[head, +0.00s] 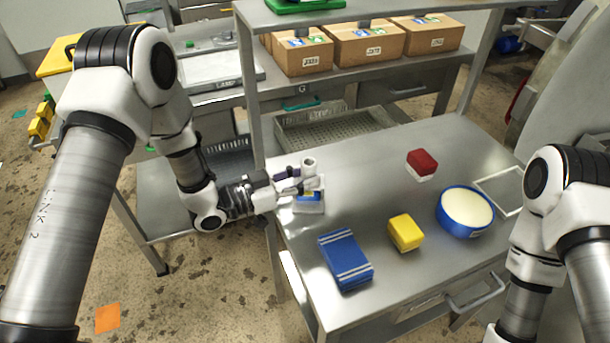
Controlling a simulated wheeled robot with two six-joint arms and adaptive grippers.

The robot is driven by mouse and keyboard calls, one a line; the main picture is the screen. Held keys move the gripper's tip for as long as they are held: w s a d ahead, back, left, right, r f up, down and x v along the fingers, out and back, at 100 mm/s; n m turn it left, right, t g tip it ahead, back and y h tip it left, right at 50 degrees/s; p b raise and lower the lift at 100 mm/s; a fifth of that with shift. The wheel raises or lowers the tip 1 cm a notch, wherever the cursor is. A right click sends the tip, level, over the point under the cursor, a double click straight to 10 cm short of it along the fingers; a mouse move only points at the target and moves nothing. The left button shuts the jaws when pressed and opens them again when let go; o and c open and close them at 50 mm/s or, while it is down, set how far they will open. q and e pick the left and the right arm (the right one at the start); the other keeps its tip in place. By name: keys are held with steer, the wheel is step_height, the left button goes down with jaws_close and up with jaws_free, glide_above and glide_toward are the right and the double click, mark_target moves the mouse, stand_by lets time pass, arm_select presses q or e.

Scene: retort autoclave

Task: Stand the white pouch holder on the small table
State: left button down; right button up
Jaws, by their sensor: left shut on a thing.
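The white pouch holder (310,207) is at the left edge of the steel table, with blue and yellow showing in it. A pale round cup-like piece (309,164) sticks up just behind it; I cannot tell whether it is part of the holder. My left gripper (298,184) reaches in from the left and is shut on the holder, its fingers partly hiding it. I cannot tell whether the holder's base touches the small table (365,185). My right arm is at the right edge; its gripper is out of view.
On the table are a blue striped cloth (345,259), a yellow block (405,232), a round blue tub (465,211) with pale contents, a red and white block (422,164) and a flat frame (498,190). Cartons (368,45) fill a shelf behind. The table's middle is clear.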

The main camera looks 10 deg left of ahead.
arm_select(q)
steer(key=shift+f, duration=0.1)
steer(key=c, duration=0.8)
jaws_free()
